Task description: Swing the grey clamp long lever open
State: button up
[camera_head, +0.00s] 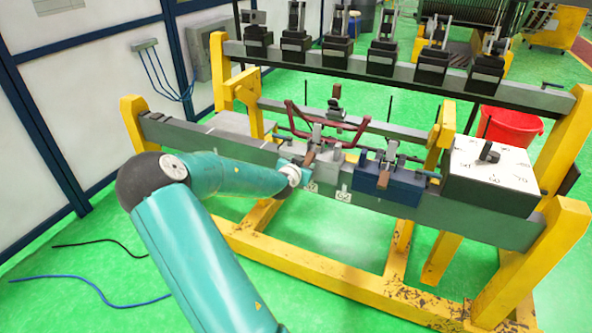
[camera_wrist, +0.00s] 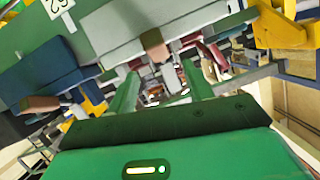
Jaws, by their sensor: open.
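The grey clamp (camera_head: 325,158) sits on the long grey beam, left of the blue clamp (camera_head: 388,186). Its long lever (camera_head: 310,157) has a brown tip and slants up from the block. In the wrist view, the grey clamp (camera_wrist: 165,22) is at the top and the brown lever tip (camera_wrist: 153,42) shows just beyond my fingers. My gripper (camera_wrist: 160,72) is open and empty, its green fingers either side of the line to the lever. In the head view, my arm's end is beside the grey clamp's left side; the fingers are not clear there.
The blue clamp is close beside the grey one. A dark red bent frame (camera_head: 335,125) stands behind them. A white-topped box (camera_head: 492,165) is on the beam's right end. Several black clamps line the rear beam (camera_head: 400,82). The green floor (camera_head: 60,290) in front is mostly clear.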

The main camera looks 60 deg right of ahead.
jog(key=v, duration=0.7)
jog(key=shift+a, duration=0.1)
jog(key=w+a+n+t+y, duration=0.2)
jog(key=w+a+y, duration=0.25)
jog(key=a, duration=0.65)
jog(key=w+a+n+t+y, duration=0.15)
jog(key=w+a+y, duration=0.3)
jog(key=a, duration=0.65)
jog(key=a+r+n+y, duration=0.2)
jog(key=a+r+n, duration=0.1)
jog(key=a, duration=0.5)
jog(key=a+r+n+y, duration=0.2)
jog(key=a+r+n, duration=0.15)
jog(key=a, duration=0.35)
jog(key=s+a+r+n, duration=0.4)
jog(key=s+a, duration=0.3)
jog(key=a, duration=0.1)
jog(key=s+a+r+n+y, duration=0.1)
jog(key=s+a+r+n, duration=0.3)
jog(key=s+a, duration=0.3)
jog(key=shift+a+r+g, duration=0.35)
jog(key=shift+a+r, duration=0.2)
jog(key=shift+a, duration=0.05)
